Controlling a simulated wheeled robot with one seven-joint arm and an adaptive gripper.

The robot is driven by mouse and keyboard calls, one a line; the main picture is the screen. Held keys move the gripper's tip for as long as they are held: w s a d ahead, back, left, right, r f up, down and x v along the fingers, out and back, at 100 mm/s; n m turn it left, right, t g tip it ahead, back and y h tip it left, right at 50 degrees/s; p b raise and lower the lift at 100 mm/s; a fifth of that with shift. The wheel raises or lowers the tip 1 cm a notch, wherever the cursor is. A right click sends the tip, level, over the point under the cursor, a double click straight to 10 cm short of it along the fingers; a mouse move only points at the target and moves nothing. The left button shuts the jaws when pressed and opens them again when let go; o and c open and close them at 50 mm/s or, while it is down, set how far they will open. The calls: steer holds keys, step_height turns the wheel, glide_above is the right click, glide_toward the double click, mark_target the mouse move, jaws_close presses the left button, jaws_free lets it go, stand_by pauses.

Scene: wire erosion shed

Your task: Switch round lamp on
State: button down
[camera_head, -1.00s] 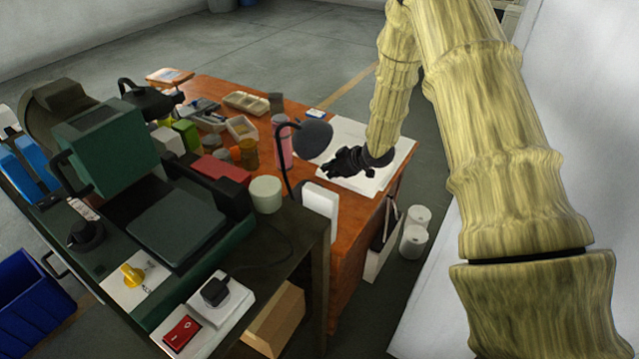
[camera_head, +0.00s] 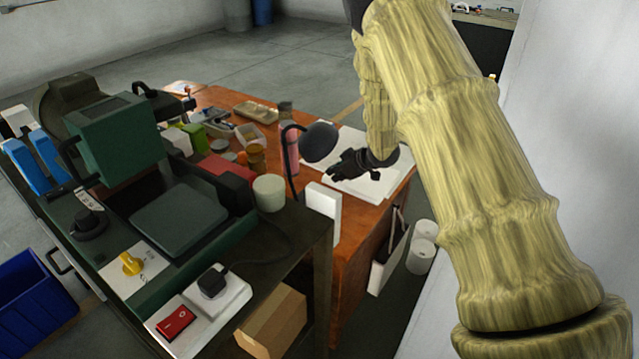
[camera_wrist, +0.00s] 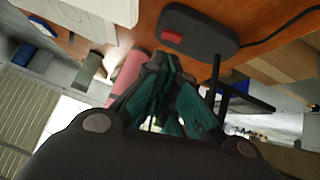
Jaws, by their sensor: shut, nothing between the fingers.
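The round lamp (camera_head: 320,142) has a dark domed head on a curved black stem and stands on the orange-brown table, left of my gripper. In the wrist view a dark rounded base (camera_wrist: 205,32) lies flat on the table with a red rocker switch (camera_wrist: 172,37) and a black cord. A dark pole rises from it. My gripper (camera_head: 338,171) is shut and empty, pointing left, just right of and below the lamp head in the head view. In the wrist view its fingertips (camera_wrist: 157,65) appear just below the red switch; contact cannot be told. The base is hidden in the head view.
A white power strip (camera_head: 205,308) with a red switch and black plug sits on the near bench. A white upright box (camera_head: 322,208), a pale round pot (camera_head: 268,192) and a pink cylinder (camera_head: 291,150) stand near the lamp. White paper lies under my gripper.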

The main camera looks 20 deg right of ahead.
steer(key=shift+p+x, duration=1.2)
steer(key=shift+x, duration=3.85)
steer(key=shift+s, duration=0.1)
